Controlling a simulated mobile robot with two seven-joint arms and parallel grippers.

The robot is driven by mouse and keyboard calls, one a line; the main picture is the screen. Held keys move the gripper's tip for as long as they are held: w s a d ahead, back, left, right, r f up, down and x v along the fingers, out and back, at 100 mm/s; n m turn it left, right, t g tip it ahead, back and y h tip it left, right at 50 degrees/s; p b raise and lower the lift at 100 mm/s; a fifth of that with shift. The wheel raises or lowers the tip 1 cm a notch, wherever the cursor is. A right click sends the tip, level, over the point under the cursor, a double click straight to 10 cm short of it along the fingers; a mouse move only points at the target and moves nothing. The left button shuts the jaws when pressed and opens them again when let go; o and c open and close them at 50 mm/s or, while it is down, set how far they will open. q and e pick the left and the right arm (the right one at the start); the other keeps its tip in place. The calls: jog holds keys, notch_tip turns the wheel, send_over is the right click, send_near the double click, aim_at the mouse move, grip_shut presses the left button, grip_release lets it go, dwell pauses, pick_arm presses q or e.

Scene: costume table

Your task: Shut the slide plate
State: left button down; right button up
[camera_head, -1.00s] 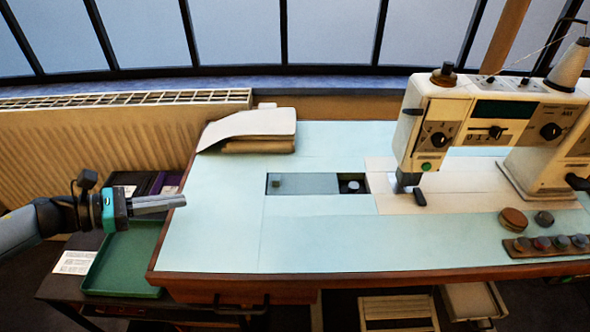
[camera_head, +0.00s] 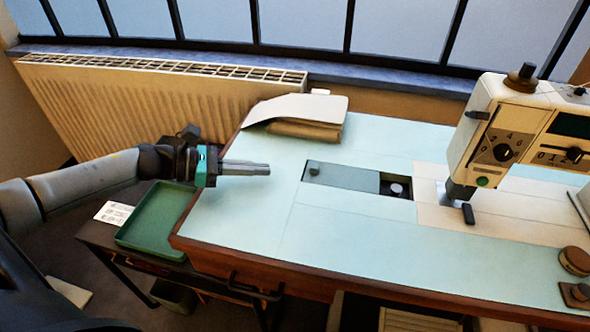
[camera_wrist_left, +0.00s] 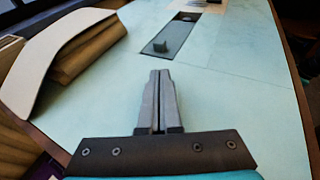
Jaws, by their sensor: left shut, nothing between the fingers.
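The slide plate (camera_head: 342,176) is a grey-green strip with a small dark knob (camera_head: 314,167) at its left end, set in the pale blue table top. To its right is a dark opening (camera_head: 397,190) with a round metal part inside, left of the sewing machine bed. The plate also shows in the left wrist view (camera_wrist_left: 180,38), with the knob (camera_wrist_left: 160,46) at its near end. My left gripper (camera_head: 268,170) is shut and empty, above the table to the left of the knob and apart from it. My right gripper is not in view.
The sewing machine (camera_head: 492,150) stands at the right. Folded cloth (camera_head: 300,112) lies at the table's back left. A green tray (camera_head: 157,222) sits on a lower stand at the left. The table top (camera_head: 250,215) in front of the plate is clear.

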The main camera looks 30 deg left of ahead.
aim_at(331, 181)
pick_arm(q)
jog(key=x, duration=0.2)
jog(key=b+x, duration=0.1)
jog(key=x, duration=0.3)
jog(key=shift+w+r+b, duration=0.1)
jog(key=shift+r+b, duration=0.2)
jog(key=shift+w+d, duration=0.75)
jog(key=shift+d, duration=0.2)
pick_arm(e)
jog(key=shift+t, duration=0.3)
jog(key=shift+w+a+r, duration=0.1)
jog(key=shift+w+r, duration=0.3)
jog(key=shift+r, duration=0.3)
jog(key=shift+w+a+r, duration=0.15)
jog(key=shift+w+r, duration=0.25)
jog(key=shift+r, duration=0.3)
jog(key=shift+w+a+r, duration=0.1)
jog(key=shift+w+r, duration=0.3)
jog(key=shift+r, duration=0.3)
